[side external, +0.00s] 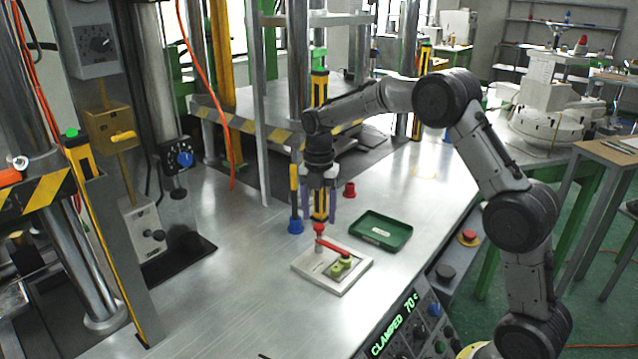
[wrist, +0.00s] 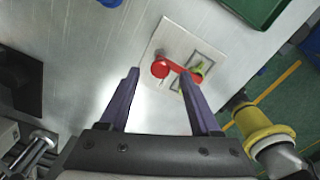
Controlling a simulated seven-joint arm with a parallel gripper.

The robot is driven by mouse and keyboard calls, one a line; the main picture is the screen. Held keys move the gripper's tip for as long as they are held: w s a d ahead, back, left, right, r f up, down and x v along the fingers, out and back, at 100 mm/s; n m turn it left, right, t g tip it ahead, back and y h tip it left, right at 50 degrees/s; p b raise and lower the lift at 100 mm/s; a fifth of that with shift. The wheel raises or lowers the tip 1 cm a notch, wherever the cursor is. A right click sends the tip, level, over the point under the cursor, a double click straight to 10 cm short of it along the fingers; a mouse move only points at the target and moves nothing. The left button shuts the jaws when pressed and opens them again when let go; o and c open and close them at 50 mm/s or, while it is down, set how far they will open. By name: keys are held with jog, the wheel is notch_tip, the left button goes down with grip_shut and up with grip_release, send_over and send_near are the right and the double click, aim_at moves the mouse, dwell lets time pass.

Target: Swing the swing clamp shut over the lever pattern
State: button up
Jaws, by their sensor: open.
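The red swing clamp (side external: 331,246) stands on a pale square plate (side external: 307,266), with a round red knob on its post. Its red arm points toward the yellow-green lever pattern (side external: 340,268) and reaches over part of it. In the wrist view the clamp (wrist: 172,66) also crosses toward the pattern (wrist: 199,72), which my right finger partly hides. My gripper (side external: 319,216) is open, pointing down above the plate near the clamp's knob. In the wrist view my gripper's purple fingers (wrist: 159,72) are apart with nothing held between them.
A green tray (side external: 381,231) lies just behind and right of the plate. A red part (side external: 349,189) and a blue-based part (side external: 295,225) stand behind. A panel display (side external: 394,324) in front reads "CLAMPED 70 c". The metal table left of the plate is clear.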

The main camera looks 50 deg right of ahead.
notch_tip(320, 180, up, 12)
jog(key=shift+f, duration=0.25)
dwell(0.9)
jog(key=s+a+r+m+t, duration=0.1)
jog(key=s+a+r+t, duration=0.15)
jog(key=s+r, duration=0.45)
jog(key=s+a+r+m+t, duration=0.15)
jog(key=s+a+r, duration=0.25)
jog(key=s, duration=0.5)
jog(key=s+a+f+m+t, duration=0.1)
jog(key=s+a+f+m, duration=0.1)
jog(key=s+f+m, duration=1)
jog(key=s+m, duration=0.3)
jog(key=m, duration=0.5)
jog(key=shift+f+t, duration=0.25)
jog(key=shift+t, duration=0.05)
